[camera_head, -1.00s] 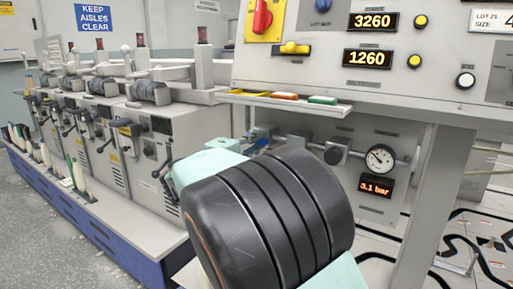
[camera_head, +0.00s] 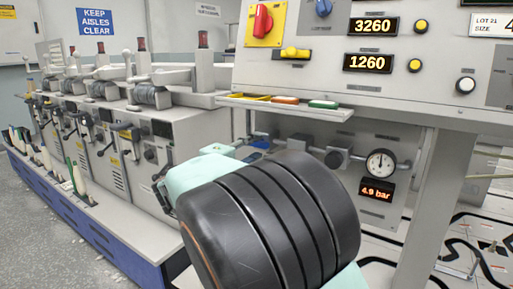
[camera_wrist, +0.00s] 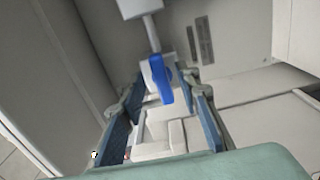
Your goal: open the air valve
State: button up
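The air valve's blue handle (camera_wrist: 162,80) shows in the wrist view, between the fingers of my gripper (camera_wrist: 165,88). The handle runs roughly in line with the grey pipe (camera_wrist: 151,33) above it. My fingers stand apart with blue inner pads, one on each side of the handle; I cannot tell whether either touches it. In the head view my dark arm link hides most of the valve and gripper. The pressure gauge (camera_head: 381,163) has its needle near upright, and the display (camera_head: 377,190) below reads 4.9 bar.
A control panel (camera_head: 440,62) overhangs the pipe, with a red knob (camera_head: 262,22), a yellow switch (camera_head: 294,53) and a small shelf (camera_head: 330,113) of coloured pieces. A grey post (camera_head: 437,195) stands right of the gauge. A row of winding machines (camera_head: 100,130) lines the left.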

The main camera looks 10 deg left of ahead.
jog(key=v, duration=1)
jog(key=shift+s, duration=0.1)
